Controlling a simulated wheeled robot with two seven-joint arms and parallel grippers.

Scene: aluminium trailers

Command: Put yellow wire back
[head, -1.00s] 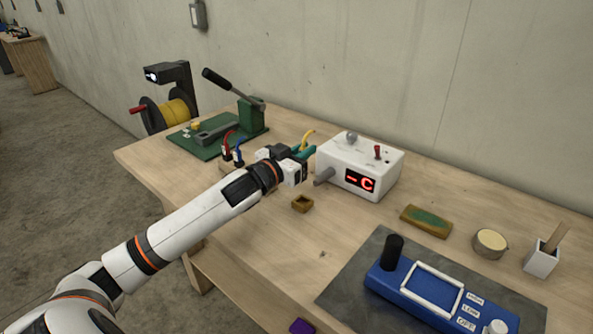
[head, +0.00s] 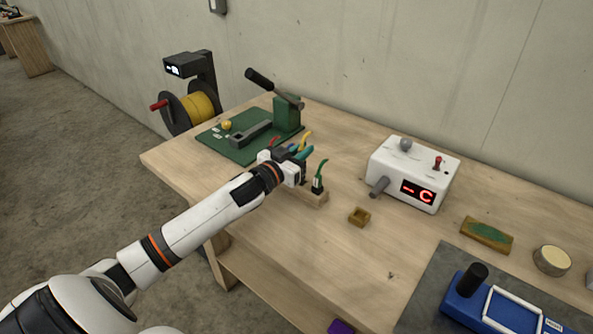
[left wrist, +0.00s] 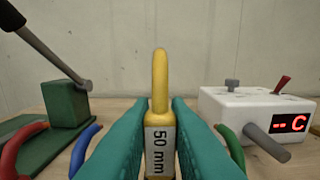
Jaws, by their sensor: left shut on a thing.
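My left gripper (head: 300,153), with teal fingers, is shut on the yellow wire (head: 306,138). In the left wrist view the yellow wire (left wrist: 160,85) stands upright between the fingers, with a "50 mm" label facing the camera. A wooden wire block (head: 315,197) lies under the gripper, its left part hidden. The green wire (head: 321,172) stands at its right end. The red wire (head: 273,141) shows behind the gripper. The blue wire (left wrist: 83,150) shows left of the fingers in the wrist view. The yellow wire's lower end is hidden, so I cannot tell whether it touches the block.
A white box with a red display (head: 417,190) stands right of the block. A small wooden cup (head: 359,216) lies in front of it. A green lever tool (head: 287,115) and a yellow wire spool (head: 197,107) are behind left. Bare bench lies in front.

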